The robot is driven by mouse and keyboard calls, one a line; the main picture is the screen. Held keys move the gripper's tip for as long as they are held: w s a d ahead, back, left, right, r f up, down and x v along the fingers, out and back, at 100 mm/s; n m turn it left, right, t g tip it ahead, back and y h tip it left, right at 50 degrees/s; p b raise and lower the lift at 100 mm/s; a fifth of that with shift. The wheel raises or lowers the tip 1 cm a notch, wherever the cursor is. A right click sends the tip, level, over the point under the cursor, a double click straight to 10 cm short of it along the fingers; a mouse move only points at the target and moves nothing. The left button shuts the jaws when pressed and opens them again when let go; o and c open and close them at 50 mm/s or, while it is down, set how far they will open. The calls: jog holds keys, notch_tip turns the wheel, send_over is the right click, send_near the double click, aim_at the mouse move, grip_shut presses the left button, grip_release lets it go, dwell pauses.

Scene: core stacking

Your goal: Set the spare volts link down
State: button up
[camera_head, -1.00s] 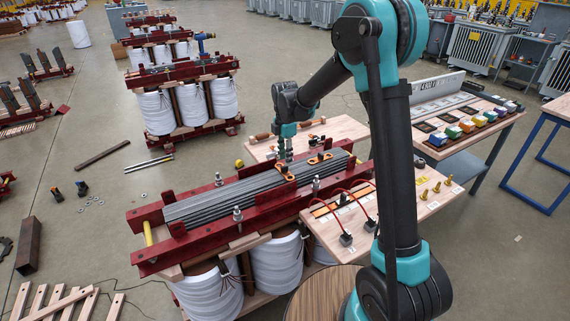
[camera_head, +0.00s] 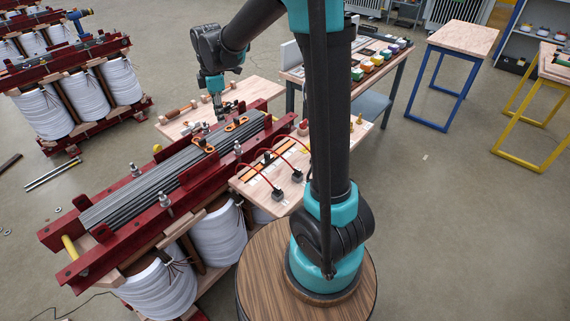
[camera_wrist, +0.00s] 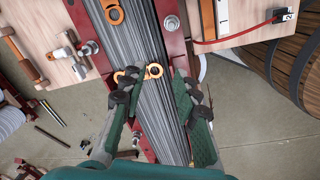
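My gripper (camera_wrist: 158,88) points down over the grey laminated core (camera_wrist: 153,130) of the near transformer, its green fingers spread apart. In the head view my gripper (camera_head: 217,104) shows small above the core. A second orange link (camera_wrist: 113,12) lies farther up the core. I cannot tell which is the spare volts link.
Red clamp beams (camera_head: 165,222) with upright bolts flank the core. A board with red leads (camera_head: 280,172) stands on the right, near my wooden round base. A far board (camera_head: 180,126) holds wooden-handled tools. Open floor lies to the right.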

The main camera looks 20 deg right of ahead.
jog(key=s+d+f+m+t, duration=0.1)
jog(key=s+d+f+m, duration=0.3)
jog(key=s+d+m, duration=0.5)
jog(key=s+d+f+m+t, duration=0.2)
jog(key=s+d+f+m, duration=0.3)
jog(key=s+d+m, duration=0.4)
jog(key=s+m, duration=0.1)
jog(key=s, duration=0.4)
